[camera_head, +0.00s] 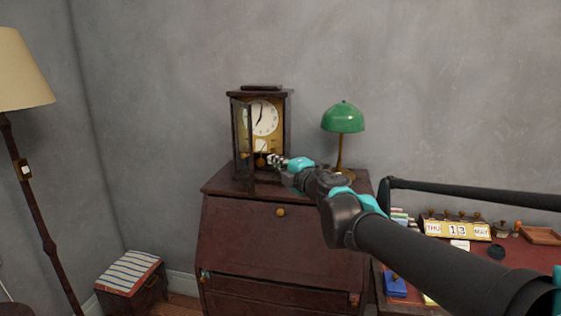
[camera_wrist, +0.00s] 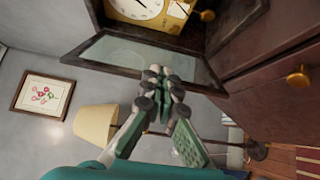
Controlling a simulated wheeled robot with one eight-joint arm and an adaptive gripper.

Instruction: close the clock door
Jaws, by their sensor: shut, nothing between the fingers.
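The clock (camera_head: 264,135) is a dark wooden case with a white dial, standing on top of a brown slant-front desk. Its glazed door (camera_head: 243,137) is hinged at the left and stands open toward me. My gripper (camera_head: 274,159) is shut and empty in front of the lower part of the clock opening, to the right of the door. In the wrist view the clock dial (camera_wrist: 139,7) is at the top, and the door (camera_wrist: 140,55) spans the middle. My gripper's fingertips (camera_wrist: 160,75) overlap the door glass there; I cannot tell whether they touch it.
A green-shaded lamp (camera_head: 343,118) stands on the desk (camera_head: 270,228) right of the clock, close behind my arm. A calendar block (camera_head: 455,229) sits on the red-topped table at right. A floor lamp (camera_head: 22,75) and a striped box (camera_head: 129,271) are at left.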

